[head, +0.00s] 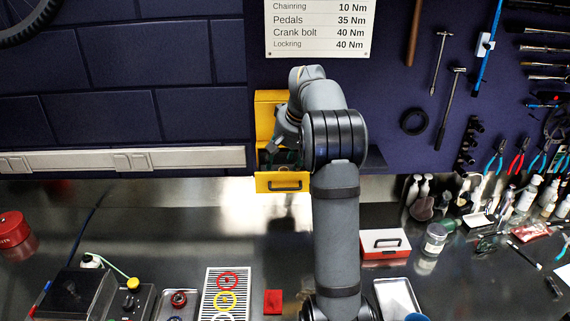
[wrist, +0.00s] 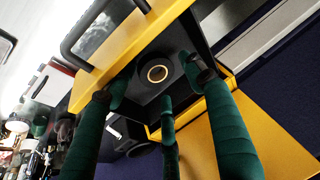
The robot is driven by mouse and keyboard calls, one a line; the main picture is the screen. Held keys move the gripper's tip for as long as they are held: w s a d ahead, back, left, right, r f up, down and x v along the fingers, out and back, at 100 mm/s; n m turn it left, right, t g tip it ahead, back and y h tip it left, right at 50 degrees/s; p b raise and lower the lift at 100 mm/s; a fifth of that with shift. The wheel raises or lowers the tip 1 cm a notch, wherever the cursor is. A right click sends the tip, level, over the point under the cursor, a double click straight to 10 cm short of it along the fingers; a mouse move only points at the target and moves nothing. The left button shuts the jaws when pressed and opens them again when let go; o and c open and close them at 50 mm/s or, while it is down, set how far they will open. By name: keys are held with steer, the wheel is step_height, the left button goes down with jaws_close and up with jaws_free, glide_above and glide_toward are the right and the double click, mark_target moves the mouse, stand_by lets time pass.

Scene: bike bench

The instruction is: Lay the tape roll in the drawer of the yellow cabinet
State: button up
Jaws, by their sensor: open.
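The yellow cabinet (head: 268,103) stands against the back wall with its drawer (head: 283,182) pulled open; the drawer's yellow front and dark handle also show in the wrist view (wrist: 118,50). The tape roll (wrist: 157,74), dark with a tan core ring, lies flat in the dark drawer in the wrist view. It is hidden in the head view. My gripper (head: 278,158) is open at the drawer opening. Its green fingers are spread around the roll in the wrist view; whether any finger touches it I cannot tell.
A grey rail (head: 120,160) runs along the wall left of the cabinet. A red and white box (head: 385,243) and bottles stand on the bench to the right. A striped tray (head: 224,293) with coloured rings lies at the front. The bench just below the drawer is clear.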

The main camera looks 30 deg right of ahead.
steer(key=shift+s+f, duration=0.25)
steer(key=v, duration=1.2)
steer(key=shift+r, duration=0.25)
steer(key=shift+w, duration=0.15)
